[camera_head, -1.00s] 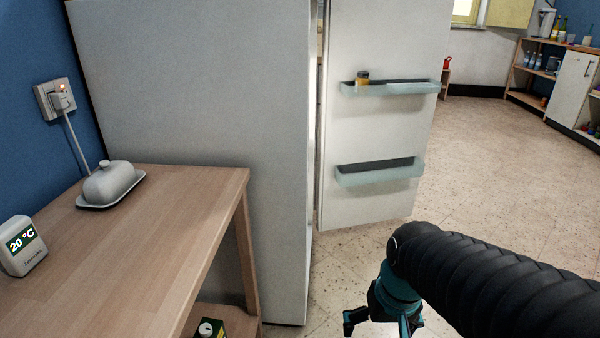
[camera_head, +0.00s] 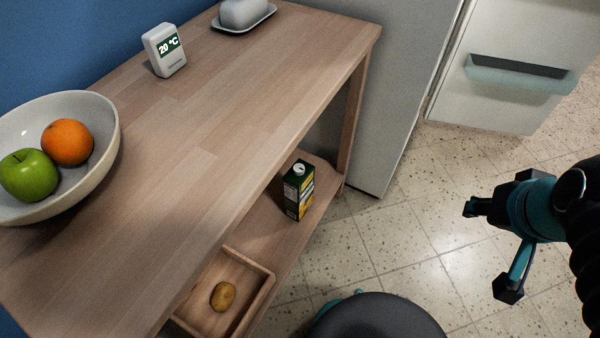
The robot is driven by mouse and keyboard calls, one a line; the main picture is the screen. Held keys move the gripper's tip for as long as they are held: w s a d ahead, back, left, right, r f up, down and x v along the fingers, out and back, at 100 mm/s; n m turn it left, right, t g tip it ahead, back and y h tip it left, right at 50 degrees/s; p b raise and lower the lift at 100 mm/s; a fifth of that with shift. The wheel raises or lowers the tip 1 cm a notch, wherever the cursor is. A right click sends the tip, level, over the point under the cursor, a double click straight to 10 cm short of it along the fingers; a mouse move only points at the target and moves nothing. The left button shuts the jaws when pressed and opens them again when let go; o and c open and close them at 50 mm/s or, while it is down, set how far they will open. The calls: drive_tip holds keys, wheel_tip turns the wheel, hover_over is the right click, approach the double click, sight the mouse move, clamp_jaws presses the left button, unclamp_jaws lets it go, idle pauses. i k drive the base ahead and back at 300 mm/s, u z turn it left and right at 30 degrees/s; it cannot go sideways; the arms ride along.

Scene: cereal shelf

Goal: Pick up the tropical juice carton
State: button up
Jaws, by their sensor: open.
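A dark green carton (camera_head: 299,190) with a white cap and yellow on its side stands upright on the lower shelf (camera_head: 262,240) of the wooden table. It is the only carton in view; its label is too small to read. My gripper (camera_head: 488,250) is at the right of the view, above the tiled floor. Its fingers are spread wide with nothing between them. It is well apart from the carton, to its right.
The wooden tabletop (camera_head: 190,130) overhangs the shelf. A wooden tray (camera_head: 262,285) with a potato (camera_head: 223,296) sits nearer on the shelf. A bowl (camera_head: 108,150) of fruit, a thermometer (camera_head: 165,50) and a butter dish (camera_head: 243,14) stand on top. A fridge (camera_head: 400,90) stands behind.

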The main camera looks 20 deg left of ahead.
sight(298, 191)
drive_tip(key=z, duration=0.35)
drive_tip(key=k, duration=0.5)
drive_tip(key=u, duration=0.8)
